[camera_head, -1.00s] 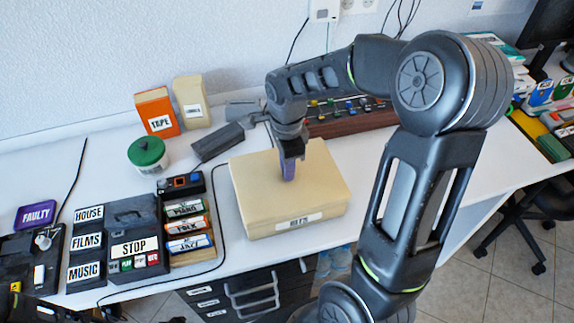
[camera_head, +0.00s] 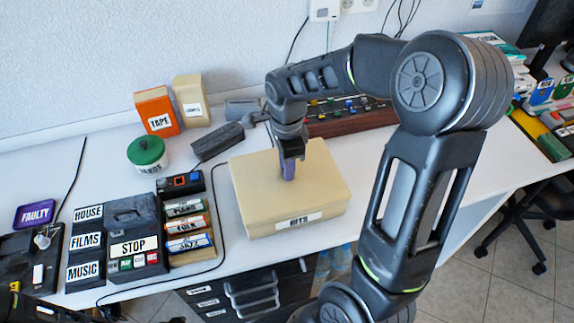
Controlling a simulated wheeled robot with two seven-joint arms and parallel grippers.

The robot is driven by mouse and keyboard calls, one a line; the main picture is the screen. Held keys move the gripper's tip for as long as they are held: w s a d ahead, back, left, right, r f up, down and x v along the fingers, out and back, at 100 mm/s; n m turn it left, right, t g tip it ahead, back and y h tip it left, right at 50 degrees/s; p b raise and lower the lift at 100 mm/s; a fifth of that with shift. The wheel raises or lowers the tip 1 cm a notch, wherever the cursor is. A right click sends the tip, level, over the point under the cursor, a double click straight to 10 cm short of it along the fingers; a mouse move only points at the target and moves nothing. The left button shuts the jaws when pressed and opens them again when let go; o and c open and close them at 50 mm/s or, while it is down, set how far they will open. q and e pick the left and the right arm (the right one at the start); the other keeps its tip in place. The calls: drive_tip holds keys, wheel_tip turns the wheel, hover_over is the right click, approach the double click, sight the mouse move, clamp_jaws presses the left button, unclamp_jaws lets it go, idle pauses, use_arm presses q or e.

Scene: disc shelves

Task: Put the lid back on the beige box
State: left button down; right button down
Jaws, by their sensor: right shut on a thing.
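The beige box (camera_head: 262,224) sits on the white table, with a label on its front that seems to read "BITS". Its beige lid (camera_head: 322,180) lies on top and looks level, with its edges close to the box's walls. My right gripper (camera_head: 289,172) points down over the middle of the lid. It is shut on a small purple piece at the lid's top, seemingly the lid's handle; the fingertips partly hide it. At the lower left edge only a dark bit of what may be my left arm shows, and its gripper cannot be made out.
Left of the box stand a rack of labelled cassettes (camera_head: 188,225) and a black "STOP" unit (camera_head: 134,247). A green-lidded jar (camera_head: 147,152), an orange "TAPE" box (camera_head: 157,112) and a dark device (camera_head: 218,141) are behind. Free table lies right of the box.

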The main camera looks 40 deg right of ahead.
drive_tip(key=c, duration=1.2)
unclamp_jaws()
drive_tip(key=shift+o, duration=0.4)
drive_tip(key=o, duration=0.4)
drive_tip(key=shift+o, duration=0.2)
drive_tip(key=shift+r, duration=0.15)
drive_tip(key=shift+r+p, duration=2.5)
drive_tip(key=shift+r, duration=0.9)
